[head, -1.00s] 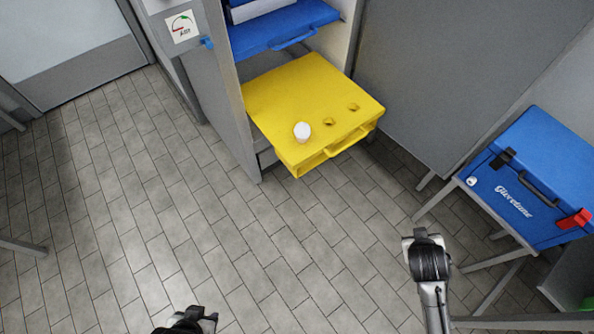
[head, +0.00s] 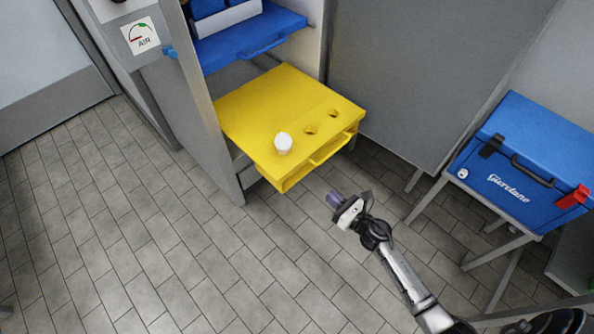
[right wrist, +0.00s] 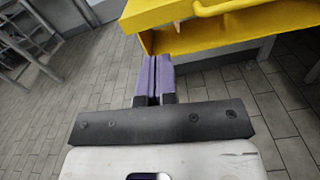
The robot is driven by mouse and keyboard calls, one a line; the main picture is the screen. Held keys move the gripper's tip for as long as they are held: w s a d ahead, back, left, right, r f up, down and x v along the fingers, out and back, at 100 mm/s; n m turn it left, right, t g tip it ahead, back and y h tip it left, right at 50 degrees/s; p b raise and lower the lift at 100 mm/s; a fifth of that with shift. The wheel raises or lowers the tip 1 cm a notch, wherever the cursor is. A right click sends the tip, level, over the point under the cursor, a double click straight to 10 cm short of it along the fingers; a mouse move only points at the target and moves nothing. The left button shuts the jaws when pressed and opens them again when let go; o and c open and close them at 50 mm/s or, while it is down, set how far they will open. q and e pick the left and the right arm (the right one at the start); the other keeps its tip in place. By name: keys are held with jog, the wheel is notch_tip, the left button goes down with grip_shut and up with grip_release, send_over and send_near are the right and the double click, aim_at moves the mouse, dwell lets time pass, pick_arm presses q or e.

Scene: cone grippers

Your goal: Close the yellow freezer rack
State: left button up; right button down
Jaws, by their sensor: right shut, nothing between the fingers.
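The yellow freezer rack (head: 262,112) is pulled out of the grey cabinet, below a blue rack. It has a handle (head: 333,150) on its front edge, and a white cup-like object (head: 283,143) stands on it next to two holes. My right gripper (head: 335,199) is shut and empty, in front of and below the rack's front edge in the head view. In the right wrist view its purple fingers (right wrist: 154,78) are together, close to the yellow rack's front (right wrist: 215,28); I cannot tell whether they touch it. My left gripper is not in view.
The blue rack (head: 245,42) above also sticks out and carries a white-edged blue box. A blue box marked Giordano (head: 515,165) stands on a stand at the right. A grey panel (head: 410,85) is right of the cabinet. The tiled floor (head: 130,230) in front is clear.

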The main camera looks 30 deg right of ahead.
jog(key=n, duration=0.1)
jog(key=b, duration=0.3)
send_near(296, 167)
jog(key=x, duration=0.7)
jog(key=shift+w+a+r, duration=0.1)
jog(key=shift+w+r, duration=0.1)
jog(key=shift+w, duration=0.15)
